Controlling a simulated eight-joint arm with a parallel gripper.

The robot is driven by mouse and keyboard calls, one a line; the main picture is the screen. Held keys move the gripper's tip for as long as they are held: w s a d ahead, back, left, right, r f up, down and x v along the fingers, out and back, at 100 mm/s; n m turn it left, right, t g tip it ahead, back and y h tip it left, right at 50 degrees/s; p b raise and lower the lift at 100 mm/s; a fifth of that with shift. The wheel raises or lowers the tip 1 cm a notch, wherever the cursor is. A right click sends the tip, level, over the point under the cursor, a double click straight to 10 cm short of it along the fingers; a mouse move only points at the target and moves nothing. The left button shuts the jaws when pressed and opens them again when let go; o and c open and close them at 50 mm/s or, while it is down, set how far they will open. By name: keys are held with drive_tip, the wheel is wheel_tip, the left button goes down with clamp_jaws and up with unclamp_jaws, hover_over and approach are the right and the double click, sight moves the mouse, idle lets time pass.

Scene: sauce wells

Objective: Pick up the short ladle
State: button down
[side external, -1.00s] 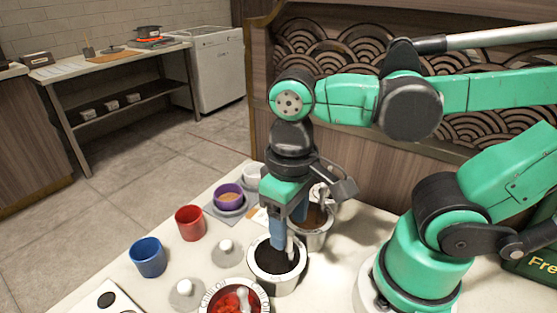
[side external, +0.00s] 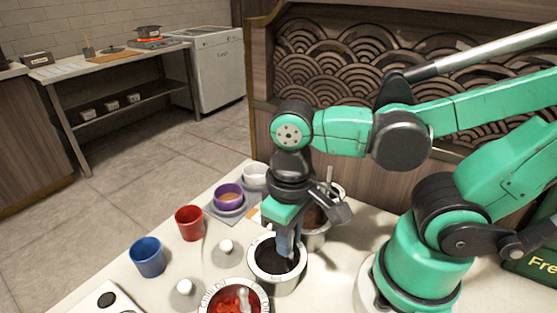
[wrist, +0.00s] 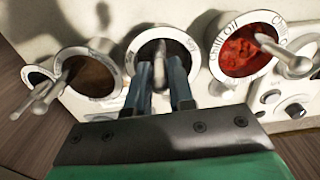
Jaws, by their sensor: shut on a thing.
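The short ladle (wrist: 159,68) stands in the middle well (wrist: 131,65), which holds dark sauce. Only its pale grey handle shows in the wrist view, between the blue fingers. In the side external view the ladle is hidden behind the fingers. My gripper (wrist: 161,75) is shut on the handle. It also shows in the side external view (side external: 286,252), pointing down with its fingertips over the opening of the dark-sauce well (side external: 276,286). The ladle's bowl is hidden.
A brown-sauce well (wrist: 88,78) with a ladle handle (wrist: 44,96) and a chili oil well (wrist: 240,55) with another ladle (wrist: 285,55) flank the middle well closely. A blue cup (side external: 147,258), red cup (side external: 189,223) and purple cup (side external: 229,197) stand at the left.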

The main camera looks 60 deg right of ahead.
drive_tip(key=shift+r, duration=0.15)
wheel_tip(320, 180, up, 20)
idle(0.7)
drive_tip(key=shift+f, duration=0.2)
wheel_tip(320, 180, down, 20)
drive_tip(key=shift+r, duration=0.2)
idle(0.9)
drive_tip(key=shift+r, duration=0.1)
idle(0.7)
drive_tip(key=shift+r, duration=3.8)
